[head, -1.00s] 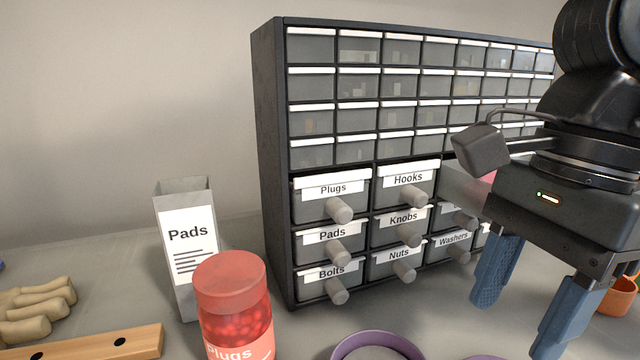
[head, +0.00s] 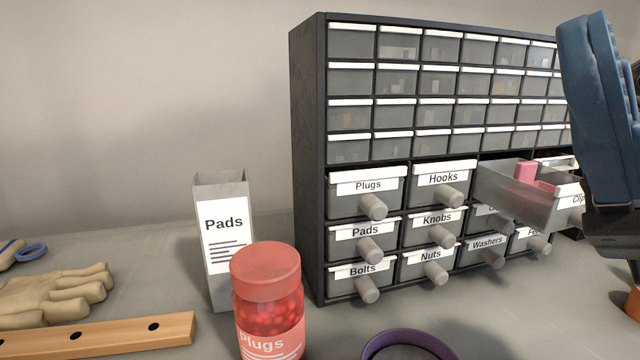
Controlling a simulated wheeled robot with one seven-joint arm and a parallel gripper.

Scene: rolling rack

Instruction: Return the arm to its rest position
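My gripper (head: 603,110) is at the right edge of the head view, partly cut off by the frame. A long blue finger points up, and a sliver of blue shows at the edge beside it. The gap between the fingers cannot be judged, and no held thing shows. The rest of my arm is mostly out of view. The gripper appears in front of the right part of the drawer cabinet (head: 308,150) and covers the end of an open drawer's label.
The open drawer (head: 515,190), its label starting "Clip", sticks out with pink pieces (head: 526,172) inside. A Pads box (head: 224,235), a red-lidded Plugs jar (head: 266,300), a purple-rimmed bowl (head: 405,338), a wooden bar (head: 110,333) and a glove (head: 60,295) stand or lie on the grey surface.

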